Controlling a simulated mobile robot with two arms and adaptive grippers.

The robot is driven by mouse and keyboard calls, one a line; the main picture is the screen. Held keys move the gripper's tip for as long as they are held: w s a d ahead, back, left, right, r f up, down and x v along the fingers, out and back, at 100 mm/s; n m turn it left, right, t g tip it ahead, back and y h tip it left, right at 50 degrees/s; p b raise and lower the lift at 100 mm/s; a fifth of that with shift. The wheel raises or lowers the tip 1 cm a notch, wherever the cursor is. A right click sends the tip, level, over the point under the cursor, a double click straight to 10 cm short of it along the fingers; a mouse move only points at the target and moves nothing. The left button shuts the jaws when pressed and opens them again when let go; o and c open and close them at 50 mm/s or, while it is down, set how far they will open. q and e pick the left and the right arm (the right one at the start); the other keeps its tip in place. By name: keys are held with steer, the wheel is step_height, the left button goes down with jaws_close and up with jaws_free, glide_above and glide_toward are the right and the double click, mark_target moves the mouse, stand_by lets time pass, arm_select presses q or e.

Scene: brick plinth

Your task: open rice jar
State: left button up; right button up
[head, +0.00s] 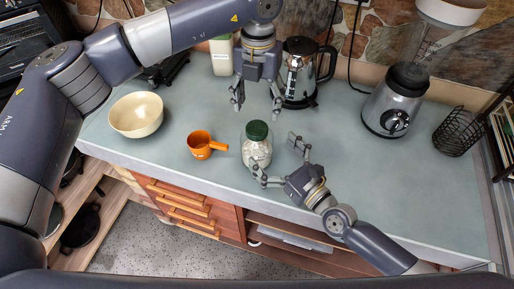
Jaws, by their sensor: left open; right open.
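The rice jar (257,150) is clear, filled with white grains, and stands upright near the front edge of the counter. Its dark green lid (257,130) is on top. My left gripper (256,106) points down, open and empty, above and behind the lid. My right gripper (276,160) comes from the lower right, open, with one finger in front of the jar and the other to its right. I cannot tell whether its fingers touch the glass.
An orange measuring cup (201,145) and a cream bowl (137,114) stand left of the jar. A kettle (301,75) and a pale container (221,56) stand behind. A blender (394,102) and a black wire basket (457,132) stand at right. The counter (400,185) is clear at right front.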

mark_target(257, 137)
arm_select(q)
steer(key=shift+w+a+f, duration=0.1)
steer(key=shift+w+a, duration=0.15)
arm_select(e)
steer(key=x, duration=0.5)
steer(key=shift+a, duration=0.1)
arm_select(q)
steer(key=shift+s+d, duration=0.15)
arm_select(e)
steer(key=shift+w+a, duration=0.3)
steer(key=shift+w, duration=0.1)
steer(key=shift+w+a, duration=0.1)
